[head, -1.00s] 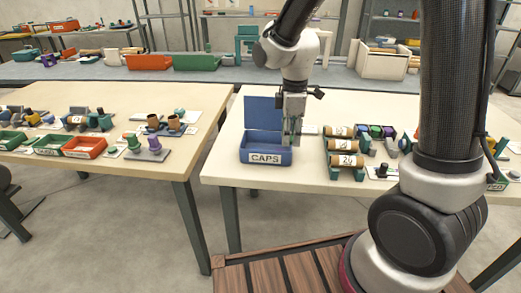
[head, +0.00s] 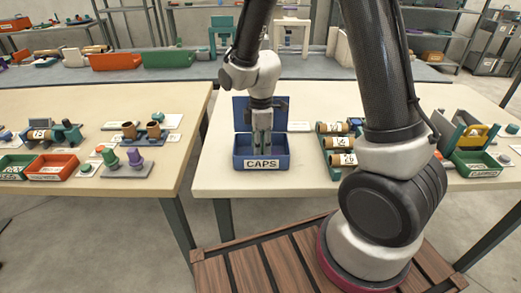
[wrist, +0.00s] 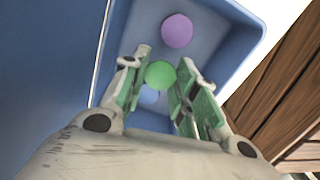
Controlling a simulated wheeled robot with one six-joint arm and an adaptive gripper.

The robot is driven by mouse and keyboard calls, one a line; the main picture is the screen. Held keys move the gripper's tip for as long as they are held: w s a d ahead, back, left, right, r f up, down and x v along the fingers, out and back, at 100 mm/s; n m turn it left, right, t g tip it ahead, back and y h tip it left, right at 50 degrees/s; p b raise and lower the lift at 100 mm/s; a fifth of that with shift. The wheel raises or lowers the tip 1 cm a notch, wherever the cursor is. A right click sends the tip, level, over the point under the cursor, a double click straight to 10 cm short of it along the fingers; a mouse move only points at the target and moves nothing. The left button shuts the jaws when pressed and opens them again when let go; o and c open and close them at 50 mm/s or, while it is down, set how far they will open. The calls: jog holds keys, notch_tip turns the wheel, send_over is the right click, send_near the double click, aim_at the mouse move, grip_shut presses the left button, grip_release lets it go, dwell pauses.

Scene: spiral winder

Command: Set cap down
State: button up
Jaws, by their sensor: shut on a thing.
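The blue box labelled CAPS (head: 284,160) stands on the right table with its lid (head: 240,112) raised at the back. My gripper (head: 262,148) points down into the box in the head view. In the wrist view my gripper (wrist: 163,76) is shut on a green round cap (wrist: 160,75), which sits between the fingertips. A purple cap (wrist: 177,31) lies in the box beyond the fingers. A light blue round thing (wrist: 150,96) shows partly below the green cap. Whether the green cap touches the box floor I cannot tell.
Labelled brown rolls in green holders (head: 339,143) stand right of the box. A green tray with a yellow part (head: 478,140) is farther right. The left table holds an orange tray (head: 52,167) and green and purple pegs. Bare tabletop (head: 225,180) lies in front of the box.

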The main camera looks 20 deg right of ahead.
jog(key=shift+f, duration=1.05)
jog(key=shift+f, duration=0.1)
jog(key=o, duration=0.6)
notch_tip(320, 180, up, 12)
jog(key=s+d+r+m+t, duration=0.1)
jog(key=s+d+r+m, duration=0.4)
jog(key=s, duration=0.1)
jog(key=s+d+r+m+t, duration=0.1)
jog(key=s+d+r+m, duration=0.3)
jog(key=s+d+m, duration=0.1)
jog(key=s+d+r+m+t, duration=0.2)
jog(key=s+d+r+m, duration=0.3)
jog(key=s, duration=0.3)
jog(key=shift+r+m, duration=0.35)
jog(key=shift+m, duration=0.15)
